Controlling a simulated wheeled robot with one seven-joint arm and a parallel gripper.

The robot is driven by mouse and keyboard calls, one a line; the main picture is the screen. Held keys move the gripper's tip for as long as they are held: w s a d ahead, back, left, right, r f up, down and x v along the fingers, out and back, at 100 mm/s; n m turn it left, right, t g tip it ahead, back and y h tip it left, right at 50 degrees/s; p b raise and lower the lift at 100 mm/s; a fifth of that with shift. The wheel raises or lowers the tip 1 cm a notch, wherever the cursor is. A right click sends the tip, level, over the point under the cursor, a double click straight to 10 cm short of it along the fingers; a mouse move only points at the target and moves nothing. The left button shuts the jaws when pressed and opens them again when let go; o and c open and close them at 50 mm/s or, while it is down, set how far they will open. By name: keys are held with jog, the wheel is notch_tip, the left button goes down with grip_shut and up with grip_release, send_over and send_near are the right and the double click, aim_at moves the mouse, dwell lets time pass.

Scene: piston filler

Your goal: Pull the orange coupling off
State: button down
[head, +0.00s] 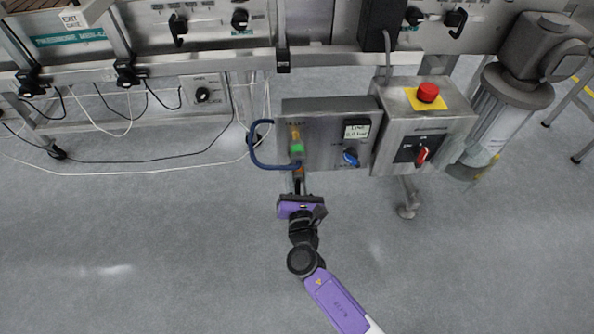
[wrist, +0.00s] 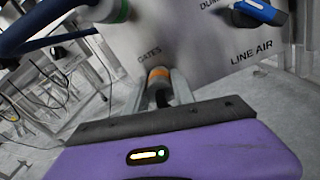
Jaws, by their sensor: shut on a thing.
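The orange coupling (wrist: 158,74) shows in the wrist view as an orange band on a grey fitting, close to the "GATES" label on the metal panel (wrist: 205,45). In the head view the coupling (head: 300,170) is a small orange spot at the panel's lower left, partly hidden. My gripper (wrist: 158,88) has one finger on each side of the coupling and is shut on it. It also shows in the head view (head: 299,184), reaching the fitting from below. A dark part sits between the fingers. Whether the coupling is still seated cannot be told.
A green coupling (head: 297,148) sits just above, with a blue hose (head: 256,150) looping to the left. A blue-handled valve (head: 350,157) is on the panel. To the right is a box with a red button (head: 428,92) and a red switch (head: 422,155). Open floor lies below.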

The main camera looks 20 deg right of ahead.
jog(key=shift+v, duration=1.3)
jog(key=c, duration=1.1)
grip_release()
jog(key=shift+o, duration=0.2)
jog(key=p+v, duration=0.2)
jog(key=v, duration=0.6)
jog(key=shift+w, duration=0.1)
